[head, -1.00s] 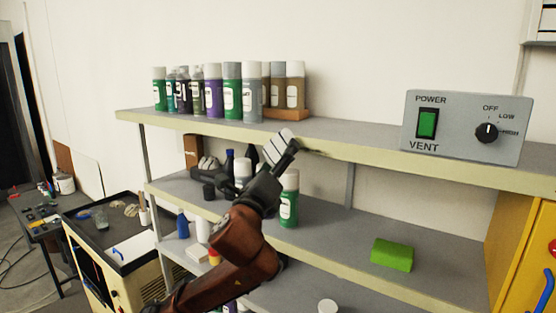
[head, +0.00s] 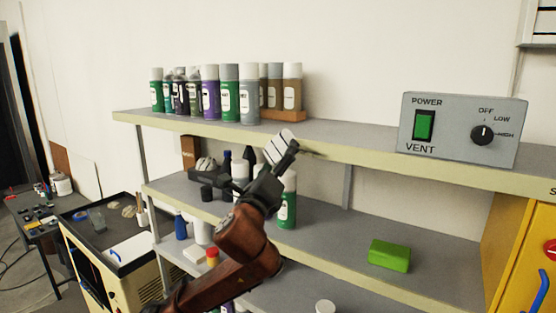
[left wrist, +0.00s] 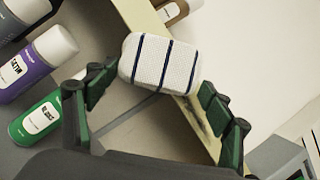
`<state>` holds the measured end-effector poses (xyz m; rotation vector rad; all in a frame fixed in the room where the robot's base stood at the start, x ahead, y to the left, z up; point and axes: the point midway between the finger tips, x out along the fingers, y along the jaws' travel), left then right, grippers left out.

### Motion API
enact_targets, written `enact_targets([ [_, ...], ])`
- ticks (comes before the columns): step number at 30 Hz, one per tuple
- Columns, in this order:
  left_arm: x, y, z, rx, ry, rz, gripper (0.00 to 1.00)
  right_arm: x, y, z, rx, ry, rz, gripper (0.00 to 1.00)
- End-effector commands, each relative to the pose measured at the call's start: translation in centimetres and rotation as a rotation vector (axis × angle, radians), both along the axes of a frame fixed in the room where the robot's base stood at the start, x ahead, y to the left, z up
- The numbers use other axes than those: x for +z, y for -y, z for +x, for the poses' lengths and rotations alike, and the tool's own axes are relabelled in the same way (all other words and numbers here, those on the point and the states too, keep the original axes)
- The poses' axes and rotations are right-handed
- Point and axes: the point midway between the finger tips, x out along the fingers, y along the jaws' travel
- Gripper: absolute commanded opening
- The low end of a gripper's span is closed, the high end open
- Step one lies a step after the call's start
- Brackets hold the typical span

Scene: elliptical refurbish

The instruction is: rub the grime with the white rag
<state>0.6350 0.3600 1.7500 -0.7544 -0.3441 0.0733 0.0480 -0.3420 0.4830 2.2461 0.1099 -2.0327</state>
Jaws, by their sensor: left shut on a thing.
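The white rag (head: 278,147), with dark stripes, is held up in my left gripper (head: 286,154) at the front edge of the upper shelf. In the left wrist view the rag (left wrist: 158,62) is a rounded white block with dark blue stripes between the fingertips of my left gripper (left wrist: 158,90). The grime (head: 312,153) is a dark smear on the shelf's pale front edge, just right of the gripper. It also shows in the left wrist view (left wrist: 194,118), next to the rag. I cannot tell whether the rag touches the edge. My right gripper is not in view.
The upper shelf (head: 350,140) carries several spray cans (head: 209,92) and a grey vent control box (head: 463,130). On the lower shelf are a green can (head: 287,205) below the gripper and a green sponge (head: 389,255). A yellow cabinet (head: 522,235) stands at the right.

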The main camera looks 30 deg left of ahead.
Motion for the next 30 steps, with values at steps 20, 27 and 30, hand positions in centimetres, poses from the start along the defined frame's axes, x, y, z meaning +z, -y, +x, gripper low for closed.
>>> enact_targets([
  [20,0.1,3.8,-0.5,-0.002,0.001,0.001,0.55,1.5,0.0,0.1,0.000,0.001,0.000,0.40],
  [27,0.2,5.6,-0.5,-0.002,0.000,0.002,0.55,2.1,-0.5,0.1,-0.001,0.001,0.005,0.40],
  [30,0.2,6.4,-0.5,-0.002,0.001,0.000,0.55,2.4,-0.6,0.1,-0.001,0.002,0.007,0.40],
])
